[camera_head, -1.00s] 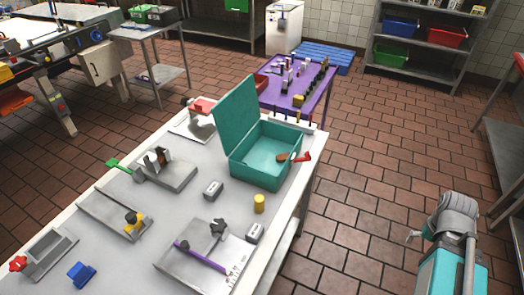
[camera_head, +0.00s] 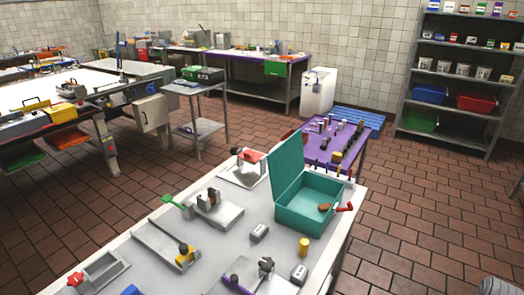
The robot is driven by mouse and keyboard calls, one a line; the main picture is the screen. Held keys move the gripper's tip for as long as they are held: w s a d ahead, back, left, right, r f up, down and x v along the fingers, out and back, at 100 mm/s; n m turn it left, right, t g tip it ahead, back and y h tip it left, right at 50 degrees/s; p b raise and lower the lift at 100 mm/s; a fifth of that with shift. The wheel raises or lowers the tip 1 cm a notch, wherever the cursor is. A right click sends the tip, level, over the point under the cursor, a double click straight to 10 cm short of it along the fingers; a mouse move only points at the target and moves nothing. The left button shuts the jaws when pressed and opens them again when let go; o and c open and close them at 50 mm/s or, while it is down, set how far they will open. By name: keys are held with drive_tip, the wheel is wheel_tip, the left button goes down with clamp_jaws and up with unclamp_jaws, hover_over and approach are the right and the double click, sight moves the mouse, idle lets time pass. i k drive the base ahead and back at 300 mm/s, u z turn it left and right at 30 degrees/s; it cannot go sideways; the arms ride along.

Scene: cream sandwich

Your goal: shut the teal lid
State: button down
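The teal box (camera_head: 300,222) stands on the light worktable at its far right part. Its teal lid (camera_head: 286,170) stands raised and open along the box's left side, so the inside shows. A small brown item (camera_head: 324,208) is inside near the right wall. A red latch or handle (camera_head: 344,207) sticks out at the right side. My gripper is not in view; only a grey piece of my arm shows at the bottom right corner, well apart from the box.
A red-topped device (camera_head: 247,168) is to the left of the lid. A purple table (camera_head: 340,148) with several small items is behind. The tiled floor to the right is clear.

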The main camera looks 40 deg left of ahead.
sight(286, 162)
drive_tip(key=k, duration=0.9)
drive_tip(key=z, duration=0.2)
drive_tip(key=i, duration=1.25)
drive_tip(key=u, duration=0.4)
drive_tip(key=i, duration=0.8)
drive_tip(key=u, duration=0.55)
